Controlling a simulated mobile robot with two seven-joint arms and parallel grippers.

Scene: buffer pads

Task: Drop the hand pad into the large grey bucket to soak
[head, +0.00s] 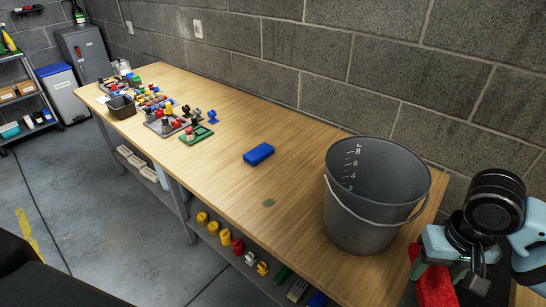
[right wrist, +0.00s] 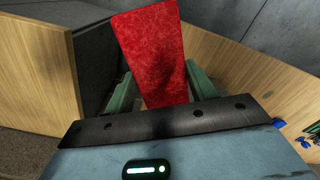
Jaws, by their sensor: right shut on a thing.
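The large grey bucket (head: 362,220) stands upright on the right part of the wooden workbench. Its handle hangs down across the front, and measuring marks show on its inner wall. My right gripper (head: 432,268) is to the right of the bucket, apart from it, and is shut on a red pad. The red hand pad (head: 436,287) hangs below the gripper in the head view. In the right wrist view the red pad (right wrist: 152,50) stands between the two green fingers. My left gripper is not in view.
A blue block-like pad (head: 259,153) lies on the workbench (head: 225,170) left of the bucket. A green tray (head: 197,134) and several small coloured parts stand farther left. A grey block wall (head: 290,60) runs behind the bench. Bare bench lies around the blue pad.

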